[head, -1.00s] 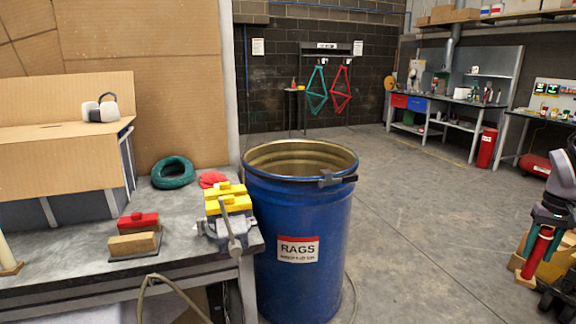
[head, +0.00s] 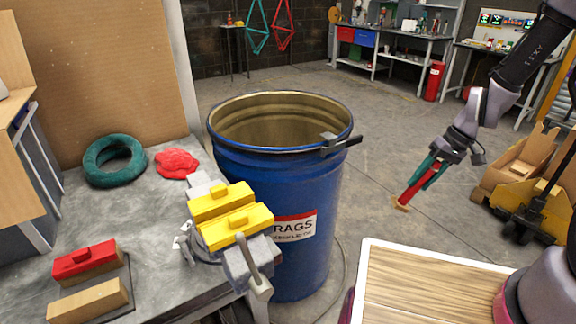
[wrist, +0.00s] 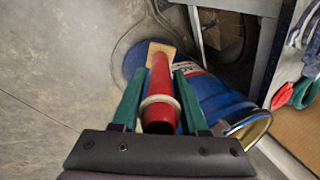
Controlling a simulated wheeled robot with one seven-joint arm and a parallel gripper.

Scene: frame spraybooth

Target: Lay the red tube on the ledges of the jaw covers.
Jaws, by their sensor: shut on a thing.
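The red tube (head: 417,181) is held in my gripper (head: 433,171), to the right of the blue drum and out over the floor. In the wrist view the red tube (wrist: 160,92) points away between the two green fingers of my gripper (wrist: 160,100). It has a pale band near the fingers and a tan block at its far end. The yellow jaw covers (head: 230,216) sit side by side on the grey vise (head: 246,262) at the bench corner. My gripper is well apart from them.
The open blue rags drum (head: 280,220) stands between the vise and my gripper. A green coil (head: 114,160), a red rag (head: 176,163) and red and tan blocks (head: 85,259) lie on the bench. A yellow pallet jack (head: 525,200) stands at the right.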

